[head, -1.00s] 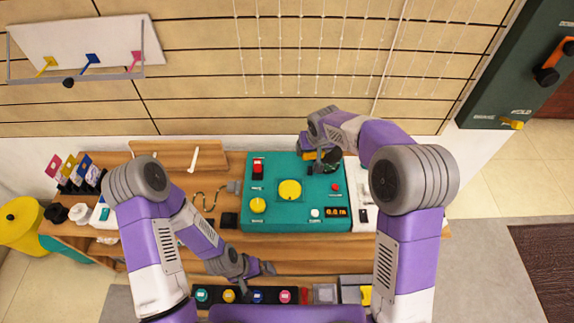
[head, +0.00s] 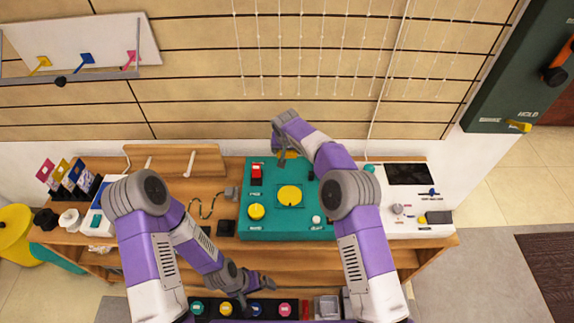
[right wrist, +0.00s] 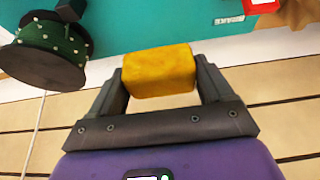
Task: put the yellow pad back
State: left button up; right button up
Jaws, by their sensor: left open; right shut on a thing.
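The yellow pad (right wrist: 158,71) is a small, worn yellow block in the right wrist view. My right gripper (right wrist: 155,88) is shut on it, with one finger at each end. In the head view, the pad (head: 291,154) is partly hidden at my right gripper (head: 283,160), near the back edge of the teal console (head: 318,232). My left gripper (head: 268,285) is open and empty, low in front of the bench, above a row of coloured round pieces.
The console carries a yellow disc (head: 290,195), a yellow knob (head: 256,211) and a red switch (head: 256,171). A dark spool with green winding (right wrist: 47,50) is close beside the pad in the right wrist view. My right arm hides part of the console's right side.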

aim_at(287, 165)
notch_tip(287, 165, down, 7)
jog(key=shift+b, duration=0.85)
jog(key=shift+r, duration=0.1)
jog(key=o, duration=0.9)
jog(key=shift+f, duration=0.2)
jog(key=shift+c, duration=0.2)
jog(key=shift+o, duration=0.2)
jog(key=shift+r, duration=0.2)
jog(key=p+v, duration=0.2)
jog(key=v, duration=1)
jog(key=shift+p, duration=0.35)
